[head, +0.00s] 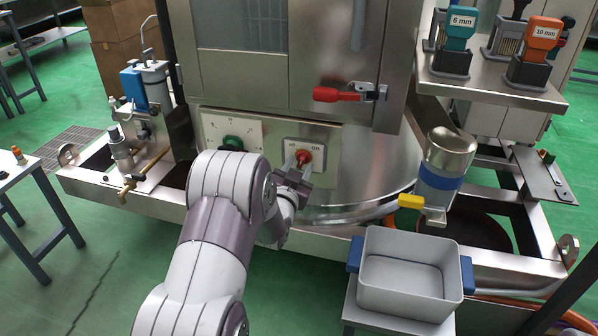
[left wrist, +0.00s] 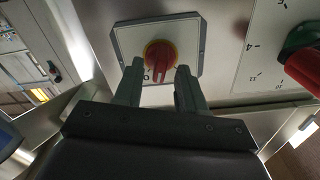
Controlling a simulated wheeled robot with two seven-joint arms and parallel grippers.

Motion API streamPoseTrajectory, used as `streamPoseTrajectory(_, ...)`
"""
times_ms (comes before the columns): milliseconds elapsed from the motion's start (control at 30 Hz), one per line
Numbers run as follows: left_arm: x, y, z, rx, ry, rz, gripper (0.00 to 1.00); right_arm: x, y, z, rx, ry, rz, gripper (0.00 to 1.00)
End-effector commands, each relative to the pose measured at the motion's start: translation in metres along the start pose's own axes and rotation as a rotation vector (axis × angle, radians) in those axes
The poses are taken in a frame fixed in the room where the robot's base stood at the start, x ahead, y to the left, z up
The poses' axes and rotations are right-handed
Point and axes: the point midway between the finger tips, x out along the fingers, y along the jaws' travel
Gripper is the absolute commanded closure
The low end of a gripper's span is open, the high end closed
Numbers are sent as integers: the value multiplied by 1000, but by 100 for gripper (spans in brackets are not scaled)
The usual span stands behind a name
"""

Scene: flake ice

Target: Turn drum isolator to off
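The drum isolator is a red rotary knob (head: 304,156) on a pale plate on the lower front of the steel machine. In the left wrist view the red knob (left wrist: 158,58) sits on a yellow disc, with a small mark like a 0 beside its handle. My left gripper (head: 298,168) is in front of the isolator. In the left wrist view the left gripper (left wrist: 159,82) is open, with one finger on each side of the knob's handle end. I cannot tell whether either finger touches it. My right gripper is out of view.
A green dial (head: 232,143) is left of the isolator. A red door latch (head: 345,94) is above it. A grey bin (head: 408,275) with blue handles stands at the lower right, below a steel canister (head: 445,165). A valve with a brass handle (head: 135,183) is at the left.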

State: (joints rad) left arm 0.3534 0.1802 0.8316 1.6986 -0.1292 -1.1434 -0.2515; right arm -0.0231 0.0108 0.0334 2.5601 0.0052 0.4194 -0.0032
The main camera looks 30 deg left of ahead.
Motion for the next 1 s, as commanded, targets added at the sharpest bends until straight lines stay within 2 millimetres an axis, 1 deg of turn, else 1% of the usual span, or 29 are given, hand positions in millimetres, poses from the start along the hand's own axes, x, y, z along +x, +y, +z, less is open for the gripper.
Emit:
streamPoseTrajectory(100,5,0,0,-1,0,0,60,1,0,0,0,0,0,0)
streamPoseTrajectory(267,5,0,0,-1,-1,0,60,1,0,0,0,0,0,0)
streamPoseTrajectory(300,5,0,0,-1,-1,0,63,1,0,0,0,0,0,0)
streamPoseTrajectory(367,5,0,0,-1,-1,0,83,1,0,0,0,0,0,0)
streamPoseTrajectory(400,5,0,0,-1,-1,0,96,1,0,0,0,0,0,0)
streamPoseTrajectory(433,5,0,0,-1,-1,0,100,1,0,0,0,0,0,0)
streamPoseTrajectory(767,4,0,0,-23,-1,0,100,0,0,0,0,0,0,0)
streamPoseTrajectory(1000,5,-1,-1,-145,-1,0,100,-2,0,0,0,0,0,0)
